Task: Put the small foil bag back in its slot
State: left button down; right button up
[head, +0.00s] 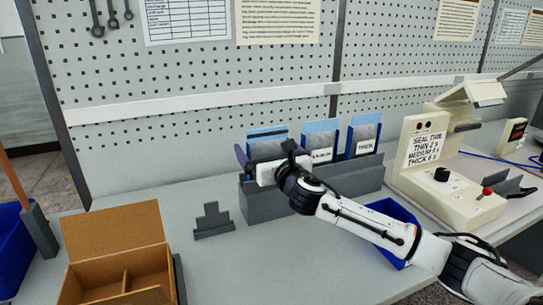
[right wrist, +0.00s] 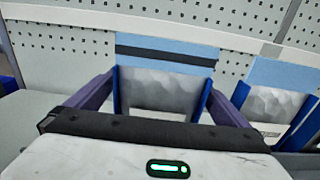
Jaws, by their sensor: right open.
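The foil bag with a pale blue top and a black stripe (head: 267,141) stands upright at the left end of the grey rack (head: 262,205). In the right wrist view this silvery bag (right wrist: 160,88) sits between blue side posts. My right gripper (head: 266,155) is at that left slot, open, with its purple fingers (right wrist: 160,100) on either side of the bag and posts. I cannot tell whether they touch. The gripper body hides the bag's lower part and its label. My left gripper is out of view.
A cream sealer (head: 440,170) is at right, a blue tray (head: 395,210) behind my forearm. A cardboard box (head: 115,235) and grey stepped block (head: 213,220) are at left.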

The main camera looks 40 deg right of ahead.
aim_at(270, 154)
jog(key=v, duration=0.9)
jog(key=shift+b, duration=0.35)
